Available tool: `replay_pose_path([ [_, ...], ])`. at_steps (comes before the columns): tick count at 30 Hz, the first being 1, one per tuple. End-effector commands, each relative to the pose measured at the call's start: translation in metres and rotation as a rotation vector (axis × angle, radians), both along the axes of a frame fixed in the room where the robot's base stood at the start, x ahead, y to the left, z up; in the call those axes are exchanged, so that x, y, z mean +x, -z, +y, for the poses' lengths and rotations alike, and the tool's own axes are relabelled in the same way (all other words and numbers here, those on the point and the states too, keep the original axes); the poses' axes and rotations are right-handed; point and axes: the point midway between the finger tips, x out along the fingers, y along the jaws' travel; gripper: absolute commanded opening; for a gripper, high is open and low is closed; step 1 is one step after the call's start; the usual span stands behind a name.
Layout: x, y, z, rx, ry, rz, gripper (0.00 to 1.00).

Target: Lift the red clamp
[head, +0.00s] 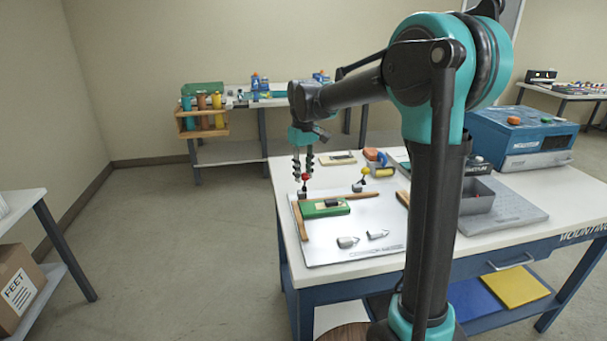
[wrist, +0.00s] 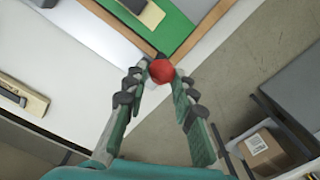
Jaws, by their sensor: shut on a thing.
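The red clamp (head: 305,176) shows as a round red knob over a small dark body at the far left corner of the pale board on the table. In the wrist view its red knob (wrist: 162,71) sits between my fingertips. My gripper (head: 303,173) points down from above and is shut on the red clamp. The fingers partly hide it, and in the wrist view the clamp's body is hidden under the knob. I cannot tell whether the clamp touches the board.
A green block (head: 318,210) lies beside wooden strips on the pale board (head: 375,254). A yellow-knobbed clamp (head: 364,172) stands to the right. Two metal pieces (head: 347,242) lie in front.

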Motion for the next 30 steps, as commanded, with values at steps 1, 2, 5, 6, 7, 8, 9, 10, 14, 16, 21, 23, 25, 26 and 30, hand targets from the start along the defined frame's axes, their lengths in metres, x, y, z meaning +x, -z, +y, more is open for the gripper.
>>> replay_pose_path([
  [1,0.009,0.001,-0.004,-0.004,0.007,-0.020,0.00],
  [2,0.010,0.001,-0.004,-0.004,0.007,-0.020,0.00],
  [5,0.010,0.000,-0.004,-0.004,0.008,-0.020,0.00],
  [6,0.010,0.000,-0.004,-0.004,0.008,-0.020,0.00],
  [7,0.010,0.000,-0.004,-0.004,0.008,-0.020,0.00],
  [8,0.010,0.000,-0.004,-0.004,0.008,-0.020,0.00],
  [9,0.010,0.000,-0.004,-0.004,0.008,-0.020,0.00],
  [10,0.010,0.000,-0.004,-0.004,0.008,-0.020,0.00],
  [14,0.010,0.000,-0.004,-0.004,0.008,-0.021,0.33],
  [16,0.010,0.000,-0.004,-0.004,0.007,-0.020,0.42],
  [21,0.007,0.000,-0.002,-0.002,0.005,-0.017,0.46],
  [23,0.007,0.000,-0.002,-0.002,0.004,-0.015,0.46],
  [25,0.006,-0.001,-0.002,-0.002,0.004,-0.015,0.46],
  [26,0.006,-0.002,-0.002,-0.001,0.004,-0.015,0.46],
  [30,0.006,-0.013,-0.001,-0.002,0.003,-0.014,0.46],
])
